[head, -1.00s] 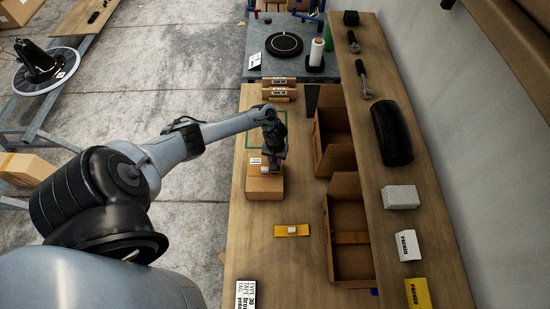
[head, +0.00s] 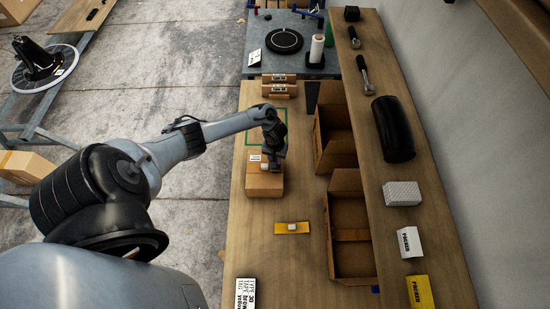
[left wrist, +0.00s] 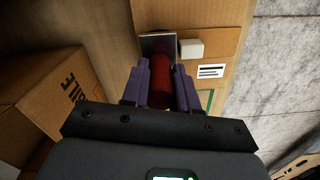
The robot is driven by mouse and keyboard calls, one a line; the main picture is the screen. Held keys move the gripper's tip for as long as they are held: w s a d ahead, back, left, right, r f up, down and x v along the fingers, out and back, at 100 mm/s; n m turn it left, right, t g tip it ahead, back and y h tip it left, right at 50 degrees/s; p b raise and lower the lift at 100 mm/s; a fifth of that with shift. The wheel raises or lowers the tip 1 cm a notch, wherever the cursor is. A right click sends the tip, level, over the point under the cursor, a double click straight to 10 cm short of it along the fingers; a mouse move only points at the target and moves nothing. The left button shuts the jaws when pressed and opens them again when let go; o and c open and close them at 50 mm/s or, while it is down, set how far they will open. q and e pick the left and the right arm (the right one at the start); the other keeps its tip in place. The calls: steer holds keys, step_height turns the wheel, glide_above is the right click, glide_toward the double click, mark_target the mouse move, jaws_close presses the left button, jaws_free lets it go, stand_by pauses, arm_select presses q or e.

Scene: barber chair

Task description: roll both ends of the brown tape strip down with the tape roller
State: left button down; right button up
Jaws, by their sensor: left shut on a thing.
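A closed brown carton (head: 264,184) stands on the wooden bench, and it fills the top of the left wrist view (left wrist: 195,12). A brown tape strip (left wrist: 222,43) lies across its face there; its far end is hidden behind the tool. My left gripper (head: 272,158) is over the carton's back part. In the left wrist view my left gripper (left wrist: 164,82) is shut on the tape roller (left wrist: 162,76), a red cylinder with a grey plate at the carton. I cannot tell whether the roller touches the tape. My right gripper is not in view.
A white block (left wrist: 191,49) and a white label (left wrist: 211,71) are on the carton. Open cartons (head: 350,250) stand to the right. A yellow pad with a small white block (head: 292,228) lies in front. Taped brown boxes (head: 278,84) sit behind. The bench's front middle is clear.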

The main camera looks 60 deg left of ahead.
arm_select(q)
steer(key=shift+f, duration=0.4)
stand_by(0.5)
steer(key=shift+r, duration=0.1)
stand_by(0.4)
step_height(320, 180, up, 3)
steer(key=p, duration=0.3)
steer(key=shift+r+p, duration=0.15)
steer(key=shift+p, duration=0.15)
step_height(320, 180, up, 3)
steer(key=p, duration=0.3)
steer(key=shift+f, duration=0.2)
